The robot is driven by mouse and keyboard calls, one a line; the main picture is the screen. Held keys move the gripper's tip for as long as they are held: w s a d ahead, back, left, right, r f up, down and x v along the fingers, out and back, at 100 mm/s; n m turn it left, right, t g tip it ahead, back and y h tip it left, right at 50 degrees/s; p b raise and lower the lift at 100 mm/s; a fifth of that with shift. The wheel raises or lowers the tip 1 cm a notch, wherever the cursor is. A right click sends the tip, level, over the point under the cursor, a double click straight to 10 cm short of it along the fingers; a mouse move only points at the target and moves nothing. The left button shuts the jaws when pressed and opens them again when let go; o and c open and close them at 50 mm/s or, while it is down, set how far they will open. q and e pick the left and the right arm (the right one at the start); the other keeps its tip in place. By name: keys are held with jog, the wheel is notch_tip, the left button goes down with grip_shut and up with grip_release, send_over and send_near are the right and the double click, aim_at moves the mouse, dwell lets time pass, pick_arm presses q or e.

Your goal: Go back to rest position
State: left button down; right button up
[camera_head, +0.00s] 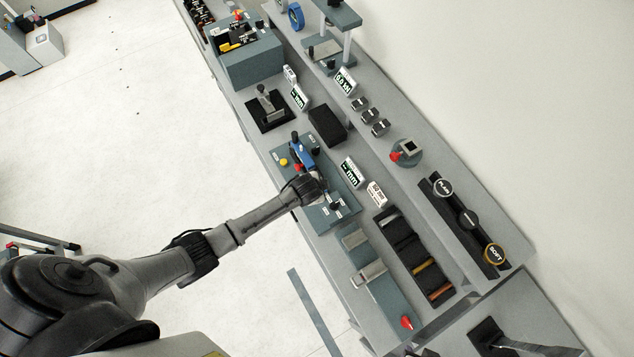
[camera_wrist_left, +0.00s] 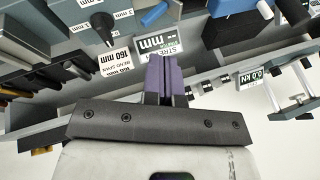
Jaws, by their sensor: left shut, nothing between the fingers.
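My left arm reaches in from the lower left in the head view, its wrist over the blue-grey fixture plate (camera_head: 336,217) on the bench. The left gripper's fingertips are hard to make out there, hidden by or blended with the wrist. In the left wrist view the left gripper (camera_wrist_left: 166,78) shows two purple fingers pressed together, shut, with nothing between them. They point toward the bench, with a white and green "mm" display (camera_wrist_left: 158,44) behind them. My right gripper is in neither view.
The long grey bench (camera_head: 395,113) holds a blue-handled device (camera_head: 302,152), displays, a black block (camera_head: 327,125), small grey blocks (camera_head: 368,117), a red-knobbed post (camera_head: 405,151) and a dark specimen tray (camera_head: 405,245). A frame with pillars (camera_head: 337,13) stands at the far end. Pale floor (camera_head: 140,120) at left is clear.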

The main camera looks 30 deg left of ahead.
pick_arm(q)
jog(key=shift+s+r, duration=0.1)
jog(key=shift+r, duration=0.05)
dwell(0.6)
jog(key=s+d+r+n+t, duration=0.1)
jog(key=s+r+n, duration=0.15)
jog(key=r, duration=0.75)
jog(key=s+d+r+n, duration=0.1)
jog(key=s+r+n, duration=0.15)
jog(key=r, duration=0.85)
jog(key=s+r+n+h, duration=0.1)
jog(key=s+r, duration=0.1)
jog(key=s, duration=1)
jog(key=s+a+f+g, duration=0.1)
jog(key=s+f+g, duration=0.1)
jog(key=s+f, duration=0.4)
jog(key=s, duration=0.4)
jog(key=shift+f+g, duration=0.2)
jog(key=shift+g, duration=0.2)
jog(key=shift+s+a+n, duration=0.1)
jog(key=shift+a+n, duration=0.05)
jog(key=shift+n, duration=0.15)
